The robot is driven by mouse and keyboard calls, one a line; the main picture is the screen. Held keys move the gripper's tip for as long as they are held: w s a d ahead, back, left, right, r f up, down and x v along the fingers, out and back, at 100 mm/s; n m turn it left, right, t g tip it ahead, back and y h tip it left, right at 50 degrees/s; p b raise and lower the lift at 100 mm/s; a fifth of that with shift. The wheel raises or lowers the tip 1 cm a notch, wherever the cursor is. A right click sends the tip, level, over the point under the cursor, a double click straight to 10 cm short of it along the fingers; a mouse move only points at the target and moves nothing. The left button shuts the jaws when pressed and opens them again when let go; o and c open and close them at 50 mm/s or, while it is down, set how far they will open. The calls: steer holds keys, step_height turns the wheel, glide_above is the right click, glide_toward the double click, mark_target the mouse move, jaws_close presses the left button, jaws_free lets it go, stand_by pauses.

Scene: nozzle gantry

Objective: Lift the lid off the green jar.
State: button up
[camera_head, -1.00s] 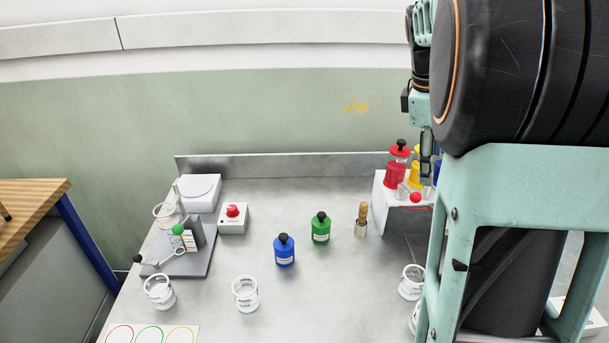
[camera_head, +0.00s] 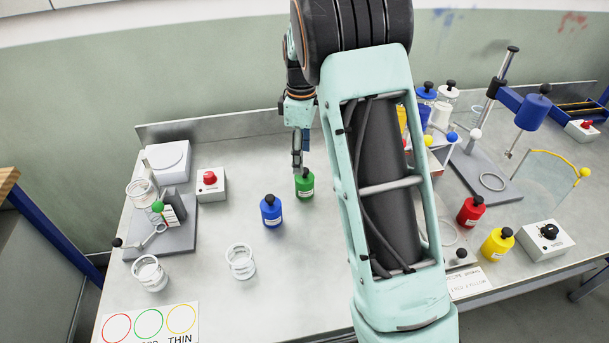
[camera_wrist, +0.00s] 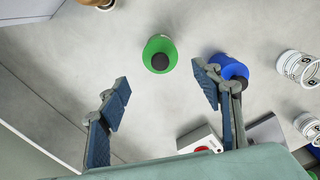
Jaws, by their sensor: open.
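The green jar (camera_head: 305,187) stands upright on the metal bench, with a small black lid on top. In the wrist view the green jar (camera_wrist: 159,56) shows from above, its black lid (camera_wrist: 159,62) in place. My gripper (camera_head: 299,153) is above the jar in the head view, pointing down and overlapping the jar's top edge. In the wrist view my gripper (camera_wrist: 164,96) is open and empty, its two blue-padded fingers wide apart. The jar lies beyond the fingertips, roughly between their lines, and is not touched.
A blue jar (camera_head: 271,211) stands close left of the green one; in the wrist view the blue jar (camera_wrist: 232,68) is right beside a finger. A red-button box (camera_head: 210,183), a glass beaker (camera_head: 240,261) and a stand (camera_head: 162,240) are further left. My arm covers the bench to the right.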

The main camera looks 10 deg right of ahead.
mark_target(305, 174)
steer(key=f, duration=0.4)
steer(key=shift+s+d+f+p, duration=0.15)
steer(key=shift+s+d+p, duration=0.15)
steer(key=shift+p, duration=0.05)
steer(key=shift+f, duration=0.5)
steer(key=c, duration=0.8)
